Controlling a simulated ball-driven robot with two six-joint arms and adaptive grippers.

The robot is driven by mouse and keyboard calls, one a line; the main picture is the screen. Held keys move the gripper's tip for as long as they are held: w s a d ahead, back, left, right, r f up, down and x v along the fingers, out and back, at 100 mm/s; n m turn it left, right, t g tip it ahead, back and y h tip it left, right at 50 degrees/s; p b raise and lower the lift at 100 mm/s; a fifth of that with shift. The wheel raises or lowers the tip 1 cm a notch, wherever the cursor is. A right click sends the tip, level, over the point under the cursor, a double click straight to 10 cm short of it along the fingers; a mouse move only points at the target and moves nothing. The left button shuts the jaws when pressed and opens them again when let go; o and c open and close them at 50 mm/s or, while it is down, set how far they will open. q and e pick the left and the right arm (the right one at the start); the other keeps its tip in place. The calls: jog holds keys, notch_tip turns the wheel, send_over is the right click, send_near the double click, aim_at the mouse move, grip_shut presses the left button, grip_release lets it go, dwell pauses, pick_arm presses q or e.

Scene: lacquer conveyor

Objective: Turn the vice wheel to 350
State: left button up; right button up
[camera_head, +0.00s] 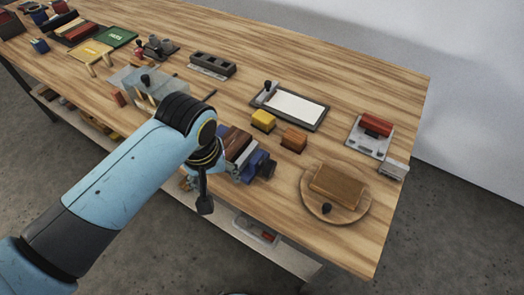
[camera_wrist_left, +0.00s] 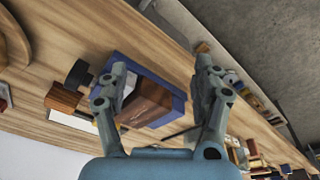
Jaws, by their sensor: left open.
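The blue vice (camera_head: 256,160) sits near the table's front edge, partly hidden by my left wrist. A dark round wheel (camera_head: 267,169) is on its right end. In the left wrist view the vice (camera_wrist_left: 176,104) shows with a brown wooden block (camera_wrist_left: 150,102) between its jaws, and the black wheel (camera_wrist_left: 78,74) at its left end. No scale or number on the wheel is readable. My left gripper (camera_wrist_left: 160,62) is open, its fingers apart over the vice; the wheel lies outside the left finger. In the head view my wrist mostly hides the gripper. My right gripper is not in view.
A yellow block (camera_head: 263,120) and a brown block (camera_head: 294,139) stand behind the vice. A round board (camera_head: 350,212) with a wooden block is to the right. A framed white sheet (camera_head: 297,107) lies farther back. A clear box (camera_head: 135,80) stands behind my arm.

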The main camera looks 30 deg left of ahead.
aim_at(270, 163)
pick_arm(q)
jog(key=w+d+r+n+p, duration=0.1)
jog(key=w+d+r+n, duration=0.1)
jog(key=w+n, duration=0.1)
jog(key=w+d+r+n+g+p, duration=0.1)
jog(key=w+d+r+n, duration=0.1)
jog(key=w+r+n, duration=0.1)
jog(key=w+d+r+n+p, duration=0.1)
jog(key=w+d+r+n, duration=0.1)
jog(key=w+d+n, duration=0.1)
jog(key=shift+w+r+n+g+h, duration=0.15)
jog(key=shift+w+n+g+h, duration=0.15)
jog(key=shift+w+h, duration=0.1)
jog(key=shift+w+d+r+n, duration=0.15)
jog(key=shift+w+d+n, duration=0.05)
jog(key=shift+n, duration=0.1)
jog(key=shift+d+f, duration=0.1)
jog(key=shift+f, duration=0.15)
notch_tip(270, 163, down, 9)
jog(key=shift+r, duration=0.1)
jog(key=shift+f, duration=0.65)
